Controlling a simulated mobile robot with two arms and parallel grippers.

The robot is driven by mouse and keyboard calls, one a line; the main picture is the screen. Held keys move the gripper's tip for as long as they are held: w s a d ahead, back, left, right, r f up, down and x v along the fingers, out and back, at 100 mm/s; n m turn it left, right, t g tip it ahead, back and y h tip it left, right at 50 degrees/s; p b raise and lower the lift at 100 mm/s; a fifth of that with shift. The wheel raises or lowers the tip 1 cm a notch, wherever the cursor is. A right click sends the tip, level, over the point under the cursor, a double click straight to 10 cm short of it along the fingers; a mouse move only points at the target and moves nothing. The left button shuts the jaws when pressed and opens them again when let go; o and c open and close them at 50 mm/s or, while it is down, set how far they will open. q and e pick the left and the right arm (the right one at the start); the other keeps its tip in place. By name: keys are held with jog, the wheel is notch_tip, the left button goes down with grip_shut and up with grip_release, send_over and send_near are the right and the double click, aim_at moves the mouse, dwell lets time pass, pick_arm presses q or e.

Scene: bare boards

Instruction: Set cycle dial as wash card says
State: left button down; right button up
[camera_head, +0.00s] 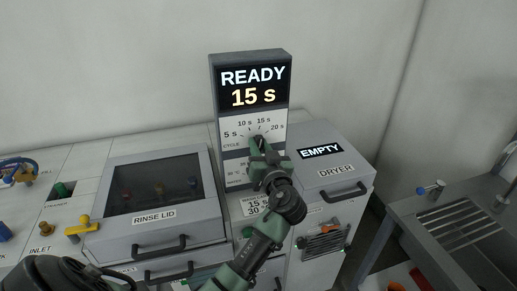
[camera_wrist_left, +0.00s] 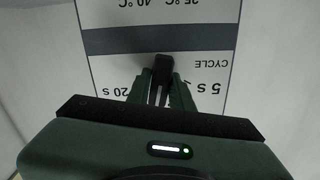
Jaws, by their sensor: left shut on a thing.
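The control panel (camera_head: 231,121) stands upright behind the machines; its screen (camera_head: 252,86) reads READY and 15 s. Below the screen is the cycle scale, with marks 5 s, 10 s, 15 s and 20 s. My left gripper (camera_head: 258,143) is at this scale, shut on the black cycle dial (camera_wrist_left: 162,68), which shows between the fingers in the left wrist view. The fingers hide much of the dial, so I cannot tell its pointer's exact direction. A card (camera_head: 254,204) reading 15 s and 30 lies below the panel, partly hidden by my arm. My right gripper is not in view.
The rinse lid box (camera_head: 156,222) stands left of the panel. The dryer (camera_head: 333,171), with an EMPTY sign, stands close on the right. A temperature scale (camera_head: 235,176) sits below the cycle scale. A metal sink (camera_head: 465,235) is at the far right.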

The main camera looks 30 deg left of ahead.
pick_arm(q)
jog(key=shift+f+m, duration=0.1)
jog(key=shift+m, duration=0.5)
jog(key=c, duration=1.3)
grip_release()
jog(key=shift+d, duration=0.15)
jog(key=shift+s+d+b, duration=0.25)
jog(key=shift+b, duration=0.15)
jog(key=b+v, duration=0.2)
jog(key=v, duration=0.5)
